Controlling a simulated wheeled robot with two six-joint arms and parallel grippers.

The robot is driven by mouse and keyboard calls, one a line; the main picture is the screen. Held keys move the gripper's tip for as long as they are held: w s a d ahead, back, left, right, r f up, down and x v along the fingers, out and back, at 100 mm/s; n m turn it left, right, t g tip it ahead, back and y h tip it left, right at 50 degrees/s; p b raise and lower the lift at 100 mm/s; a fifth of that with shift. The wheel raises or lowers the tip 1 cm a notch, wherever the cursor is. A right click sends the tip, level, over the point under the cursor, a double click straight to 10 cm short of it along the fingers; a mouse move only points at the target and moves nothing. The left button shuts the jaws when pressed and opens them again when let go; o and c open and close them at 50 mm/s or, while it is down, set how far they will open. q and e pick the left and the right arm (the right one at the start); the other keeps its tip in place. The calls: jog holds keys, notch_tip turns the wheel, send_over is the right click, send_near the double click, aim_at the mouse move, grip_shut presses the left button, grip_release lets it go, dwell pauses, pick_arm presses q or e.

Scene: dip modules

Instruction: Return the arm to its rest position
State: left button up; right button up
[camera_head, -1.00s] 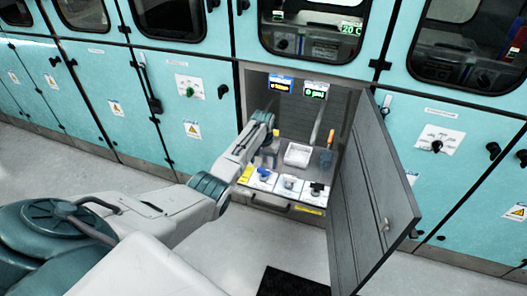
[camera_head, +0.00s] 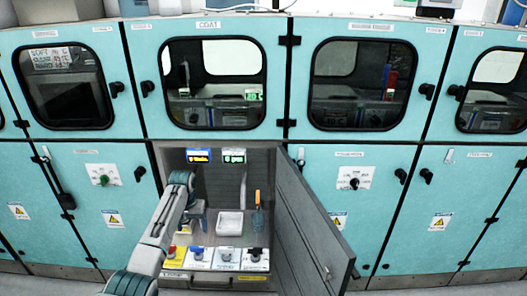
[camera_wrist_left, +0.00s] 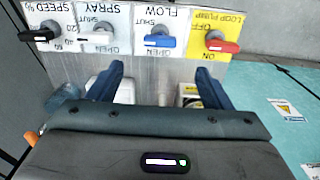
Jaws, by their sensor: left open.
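My left arm reaches from the lower left into an open cabinet bay (camera_head: 230,178) in the head view. My left gripper (camera_wrist_left: 158,68) is open in the wrist view, its two dark blue fingers apart with nothing gripped between them. Beyond the fingers is a row of control plates, upside down in that view: a red loop pump handle (camera_wrist_left: 222,46), a blue flow handle (camera_wrist_left: 160,41), a white spray handle (camera_wrist_left: 96,37) and a black speed handle (camera_wrist_left: 38,36). In the head view the fingers are small and partly hidden. My right gripper does not show.
The grey bay door (camera_head: 308,228) stands open on the right side of the bay. A white tray (camera_head: 230,223) and an orange-handled tool (camera_head: 257,198) are inside. Two small lit displays (camera_head: 199,155) are at the top. Teal cabinets (camera_head: 400,190) line both sides.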

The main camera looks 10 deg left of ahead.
pick_arm(q)
jog(key=s+d+f+m+t, duration=0.1)
jog(key=s+d+f, duration=0.2)
jog(key=s, duration=0.4)
jog(key=s+d+f+m+y, duration=0.1)
jog(key=s+d+f, duration=0.2)
jog(key=s, duration=0.3)
jog(key=s+d+f+m+t, duration=0.1)
jog(key=s+d+f, duration=0.15)
jog(key=s, duration=0.45)
jog(key=s+d+r+t, duration=0.1)
jog(key=s+d+r, duration=0.15)
jog(key=s, duration=0.45)
jog(key=s+d+r, duration=0.2)
jog(key=s+r, duration=0.2)
jog(key=s, duration=0.4)
jog(key=s+d+r+t, duration=0.1)
jog(key=s+d+r, duration=0.15)
jog(key=s, duration=0.45)
notch_tip(320, 180, down, 30)
jog(key=a+g+b, duration=0.1)
jog(key=a+g, duration=0.1)
jog(key=a, duration=0.1)
jog(key=s+a+f+b, duration=0.1)
jog(key=s+f, duration=1.8)
jog(key=f, duration=0.2)
jog(key=shift+f+g, duration=0.35)
jog(key=shift+g, duration=0.05)
